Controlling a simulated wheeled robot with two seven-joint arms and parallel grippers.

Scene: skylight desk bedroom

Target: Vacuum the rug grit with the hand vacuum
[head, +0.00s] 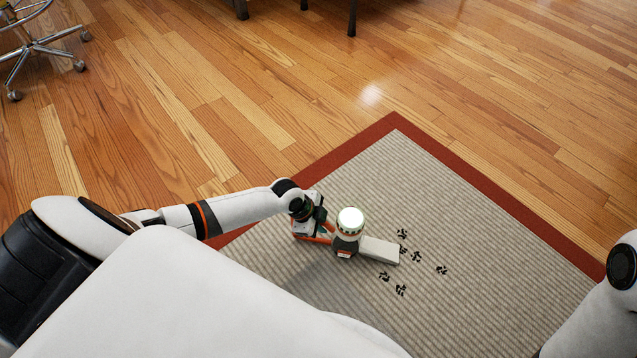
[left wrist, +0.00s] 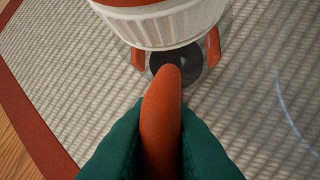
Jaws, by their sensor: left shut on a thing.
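The hand vacuum (head: 347,236) has a white round top, orange and dark parts and a flat pale nozzle (head: 380,250) that points right, low over the rug. My left gripper (head: 312,222) is shut on its orange handle, which also shows between the green fingers in the left wrist view (left wrist: 162,120). Dark grit (head: 417,257) lies in several small clumps on the rug, just beyond and beside the nozzle tip. The nozzle is close to the nearest clumps; whether it touches the rug is unclear. My right gripper is out of view; only part of that arm shows at the right edge.
The beige ribbed rug (head: 470,220) has a red-brown border and lies on a wood floor (head: 250,90). A wheeled chair base (head: 45,50) stands at the upper left. Dark furniture legs (head: 351,18) show at the top. The rug right of the grit is clear.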

